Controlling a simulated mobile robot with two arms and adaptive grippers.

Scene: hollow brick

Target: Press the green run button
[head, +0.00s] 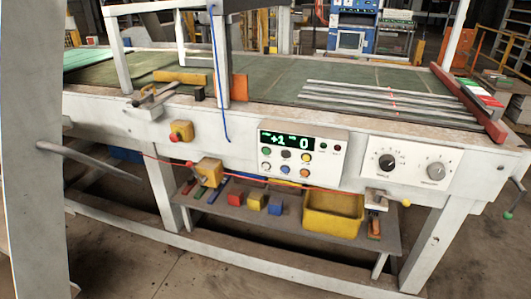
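A white control panel (330,139) sits on the front of a long white machine table. Its dark display (288,141) shows green characters that read like "+1" and "0". Below the display are two rows of small round buttons. One at the upper right of these rows is yellow (306,157), and one below it is orange (304,173). Neither of my grippers shows in the head view.
A second panel with two dials (387,162) is to the right. A yellow box with a red button (181,131) is to the left. A shelf below holds coloured blocks (254,202) and a yellow bin (333,220). A white post (33,90) fills the left edge.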

